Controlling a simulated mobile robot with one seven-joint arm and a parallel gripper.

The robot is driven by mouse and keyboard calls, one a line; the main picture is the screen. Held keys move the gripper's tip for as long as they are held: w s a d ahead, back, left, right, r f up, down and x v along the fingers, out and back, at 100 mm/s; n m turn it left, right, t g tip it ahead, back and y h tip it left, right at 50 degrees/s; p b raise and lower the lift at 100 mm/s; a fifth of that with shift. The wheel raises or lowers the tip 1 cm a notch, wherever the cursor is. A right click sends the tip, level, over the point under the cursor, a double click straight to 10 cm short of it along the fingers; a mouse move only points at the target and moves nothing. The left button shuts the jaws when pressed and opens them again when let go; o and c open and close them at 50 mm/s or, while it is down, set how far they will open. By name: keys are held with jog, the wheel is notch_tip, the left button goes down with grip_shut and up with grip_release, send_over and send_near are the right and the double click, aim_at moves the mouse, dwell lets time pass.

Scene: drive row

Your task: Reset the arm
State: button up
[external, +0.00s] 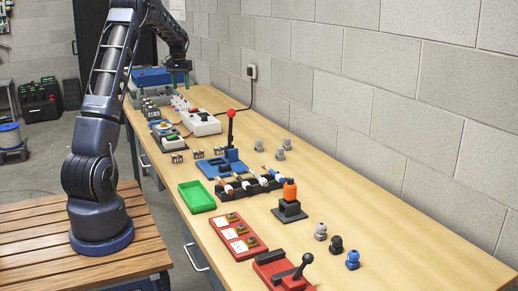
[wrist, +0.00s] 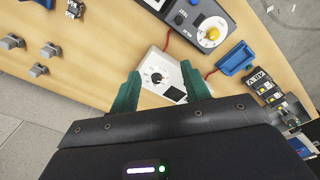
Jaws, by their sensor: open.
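My arm rises from its round base on the slatted wooden platform and reaches over the far end of the bench. My gripper (external: 180,78) hangs near the blue case there, its fingers small in the external view. In the wrist view my gripper (wrist: 164,86) has two green fingers spread wide apart with nothing held between them. A pale box with a black knob and a small screen (wrist: 150,65) lies below, in the gap between the fingers. I cannot tell how high the fingertips are above it.
The wooden bench (external: 400,210) runs along a block wall. It carries a blue case (external: 152,76), a white power strip (external: 203,124), a red-knobbed lever (external: 230,128), a green tray (external: 196,196) and a red lever box (external: 285,272). A dark panel with a yellow knob (wrist: 212,34) is near the gripper.

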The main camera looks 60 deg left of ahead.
jog(key=w+d+r+m, duration=0.1)
jog(key=d+r, duration=0.3)
jog(key=d, duration=0.6)
jog(key=w+d+r+m+t, duration=0.1)
jog(key=d+r, duration=0.3)
jog(key=d, duration=0.5)
jog(key=w+d+r+m, duration=0.1)
jog(key=d+r, duration=0.3)
jog(key=d, duration=0.6)
jog(key=s+d+r+m+t, duration=0.1)
jog(key=s+d+r, duration=0.15)
jog(key=d, duration=0.65)
jog(key=s+d+r+m, duration=0.15)
jog(key=s+d, duration=0.25)
jog(key=d, duration=0.6)
jog(key=s+d+f+m+t, duration=0.1)
jog(key=s+d+f+m, duration=0.1)
jog(key=s+d, duration=0.6)
jog(key=s+d+f+m+t, duration=0.1)
jog(key=s+d+f+m, duration=0.1)
jog(key=s+d+f, duration=0.3)
jog(key=s+d, duration=0.3)
jog(key=s, duration=0.2)
jog(key=shift+d, duration=0.25)
